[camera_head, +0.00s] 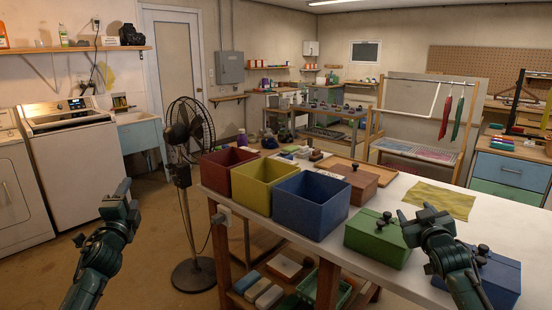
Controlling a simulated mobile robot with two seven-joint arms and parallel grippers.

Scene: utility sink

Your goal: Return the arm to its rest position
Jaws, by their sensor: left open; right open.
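My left gripper (121,196) is raised over the floor at the left, clear of the table and apart from everything. It is open and empty. My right gripper (425,217) is over the right part of the white table (400,190), in front of and partly hiding the lidded green box (372,238) and the lidded blue box (497,278). It is open, and I see nothing held in it. I cannot tell whether it touches either box.
Open red (222,173), yellow (252,187) and blue (308,205) bins stand along the table's left edge. A brown lidded box (352,178) and a yellow cloth (440,199) lie behind. A standing fan (190,130) is left of the table. Floor around my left arm is free.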

